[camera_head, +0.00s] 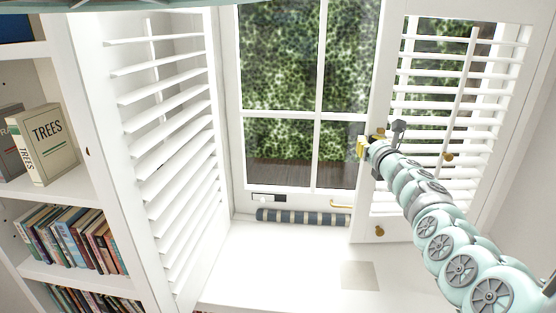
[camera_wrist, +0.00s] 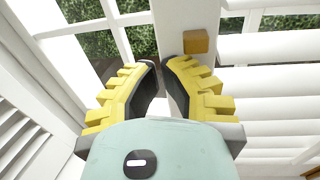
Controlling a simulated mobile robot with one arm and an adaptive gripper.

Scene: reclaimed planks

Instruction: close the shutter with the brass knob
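The right white louvred shutter (camera_head: 384,209) stands partly across the right side of the window, angled into the room. A round brass knob (camera_head: 379,231) sits low on its left upright. Another brass piece (camera_head: 447,157) shows at the louvres, and a square brass block (camera_wrist: 196,41) is on a white upright in the wrist view. My gripper (camera_head: 362,147), with yellow ribbed fingers, is at the shutter's left edge. In the wrist view my gripper (camera_wrist: 158,66) is open, fingertips apart, with the white upright behind the gap. The block is just beyond the right fingertip; contact is unclear.
The left louvred shutter (camera_head: 124,160) stands open at the left. The white sill (camera_head: 270,265) is mostly clear. Bookshelves (camera_head: 80,272) stand at far left.

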